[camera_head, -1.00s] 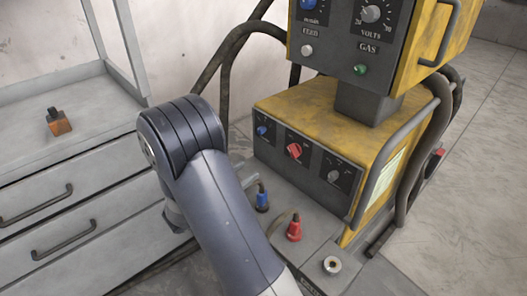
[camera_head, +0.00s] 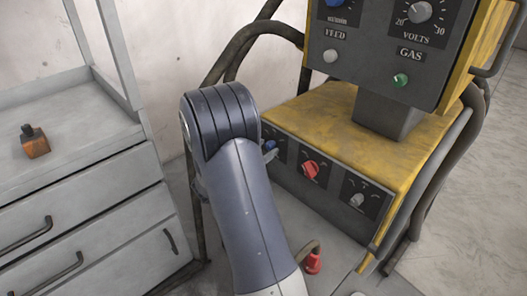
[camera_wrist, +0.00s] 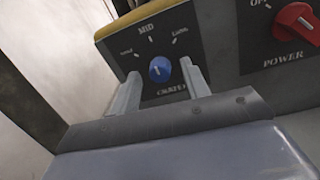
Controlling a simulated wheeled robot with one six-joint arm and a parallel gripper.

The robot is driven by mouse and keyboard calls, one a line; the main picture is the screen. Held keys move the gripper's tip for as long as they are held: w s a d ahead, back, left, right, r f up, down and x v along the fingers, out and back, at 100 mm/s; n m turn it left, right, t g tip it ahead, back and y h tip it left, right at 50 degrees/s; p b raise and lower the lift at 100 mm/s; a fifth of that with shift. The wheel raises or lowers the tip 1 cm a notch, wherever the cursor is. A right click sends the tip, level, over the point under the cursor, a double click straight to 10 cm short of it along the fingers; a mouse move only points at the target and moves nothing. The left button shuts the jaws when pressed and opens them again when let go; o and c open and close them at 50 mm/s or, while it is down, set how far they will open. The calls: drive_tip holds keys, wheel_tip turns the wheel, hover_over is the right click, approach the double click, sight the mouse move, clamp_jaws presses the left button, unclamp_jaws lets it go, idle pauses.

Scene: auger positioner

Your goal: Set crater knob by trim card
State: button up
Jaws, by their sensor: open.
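The blue crater knob (camera_wrist: 160,69) sits on a dark plate with a worn label below it and MID above it. Its pale pointer line points roughly up, near MID; the exact setting is hard to tell. My gripper (camera_wrist: 161,82) is open, with one finger to each side of the knob in the wrist view. I cannot tell if either finger touches it. In the head view the blue knob (camera_head: 270,145) shows just right of my arm, and my gripper is hidden behind the arm. I cannot make out the trim card now.
A red power knob (camera_head: 310,169) and a grey knob (camera_head: 357,200) share the yellow machine's front (camera_head: 330,130). The control box (camera_head: 385,60) overhangs above. A grey drawer cabinet (camera_head: 80,200) with an orange-brown block (camera_head: 34,141) stands left.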

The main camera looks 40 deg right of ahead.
drive_tip(key=shift+c, duration=0.2)
clamp_jaws()
idle(0.3)
drive_tip(key=shift+r+n+p, duration=0.15)
drive_tip(key=shift+n+p, duration=0.15)
drive_tip(key=shift+p, duration=0.25)
drive_tip(key=shift+r+n+p, duration=0.1)
drive_tip(key=shift+n+p, duration=0.4)
drive_tip(key=shift+p, duration=0.4)
drive_tip(key=n+p, duration=0.2)
drive_tip(key=p, duration=0.1)
drive_tip(key=shift+r+p, duration=0.1)
drive_tip(key=shift+p, duration=0.2)
drive_tip(key=n+p, duration=0.4)
drive_tip(key=shift+p, duration=0.35)
drive_tip(key=shift+f+n+y+p, duration=0.3)
drive_tip(key=shift+n+p, duration=0.6)
drive_tip(key=shift+n, duration=0.2)
